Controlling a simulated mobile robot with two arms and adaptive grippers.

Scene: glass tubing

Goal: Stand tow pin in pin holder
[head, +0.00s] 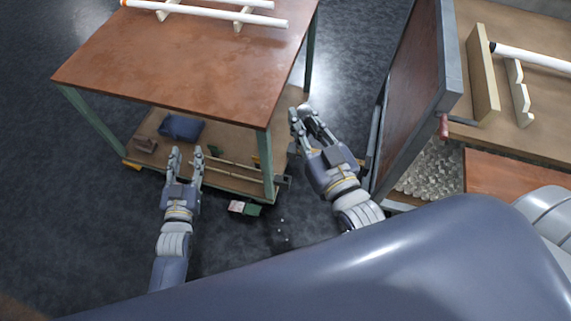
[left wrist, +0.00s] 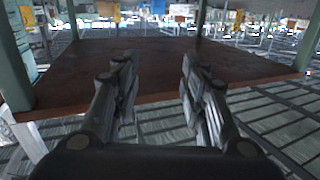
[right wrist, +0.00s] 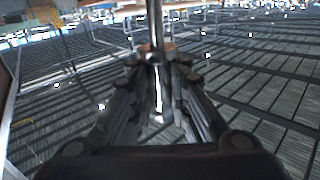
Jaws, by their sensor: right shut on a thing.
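My right gripper (head: 301,114) is beside the right edge of the rust-brown cart. In the right wrist view my right gripper (right wrist: 158,52) is shut on a slim, shiny metal pin (right wrist: 155,22), which I take for the tow pin. It runs roughly upright between the fingertips, with nothing visible touching its lower end. My left gripper (head: 186,151) is open and empty over the cart's lower deck; its parted fingers also show in the left wrist view (left wrist: 157,62). A small dark bracket (head: 284,181) sits at the cart's lower corner; I cannot tell whether it is the pin holder.
The cart's brown top (head: 190,60) carries white tubes (head: 210,12) on supports. Its lower deck (head: 235,185) holds a dark blue bundle (head: 181,127). An upright framed panel (head: 420,90) and a workbench (head: 535,130) stand right. Dark floor is open left.

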